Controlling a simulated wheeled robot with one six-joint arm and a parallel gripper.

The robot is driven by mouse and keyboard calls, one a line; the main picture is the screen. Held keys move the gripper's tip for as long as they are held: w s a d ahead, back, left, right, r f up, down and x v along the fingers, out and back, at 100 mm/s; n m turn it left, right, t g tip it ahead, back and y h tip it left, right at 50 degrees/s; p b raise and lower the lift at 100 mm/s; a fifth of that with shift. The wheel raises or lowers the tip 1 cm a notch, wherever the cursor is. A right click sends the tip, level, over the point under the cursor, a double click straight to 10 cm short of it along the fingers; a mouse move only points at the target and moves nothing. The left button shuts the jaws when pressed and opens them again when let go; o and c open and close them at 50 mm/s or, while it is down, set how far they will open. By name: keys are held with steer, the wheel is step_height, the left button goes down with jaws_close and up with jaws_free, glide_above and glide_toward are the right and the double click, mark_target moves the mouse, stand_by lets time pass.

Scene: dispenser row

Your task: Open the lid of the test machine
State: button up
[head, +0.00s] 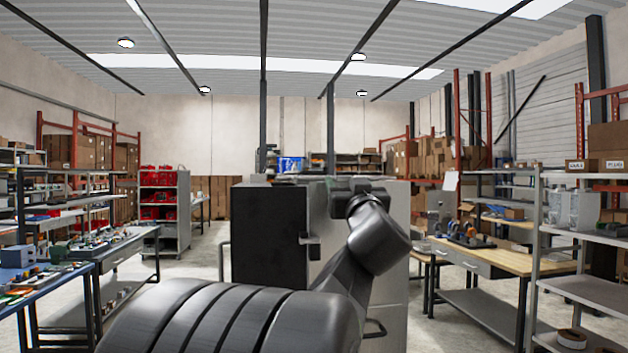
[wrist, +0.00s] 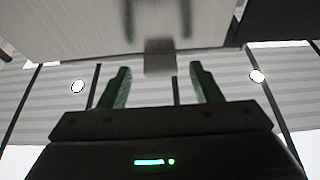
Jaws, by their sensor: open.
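A large boxy machine (head: 270,235) stands straight ahead in the head view, with a black left part, a grey right part and a small latch-like fitting (head: 310,240). My arm covers part of its grey side. In the wrist view, a pale grey panel (wrist: 90,28), which looks like part of the machine, fills the upper middle. A small grey block (wrist: 160,58) sits at its edge, just ahead of and between my fingertips. My gripper (wrist: 157,78) is open, its two green fingers apart, with nothing held. I cannot tell whether the fingers touch the panel.
A workbench with parts (head: 110,250) stands on the left, with a red-bin rack (head: 165,205) behind it. A wooden-topped bench (head: 500,258) and metal shelving (head: 590,285) are on the right. Clear floor shows on both sides of the machine.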

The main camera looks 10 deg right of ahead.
steer(key=shift+w+r, duration=0.2)
steer(key=shift+w, duration=0.35)
jaws_close()
steer(key=shift+a+r, duration=0.1)
steer(key=shift+a, duration=0.05)
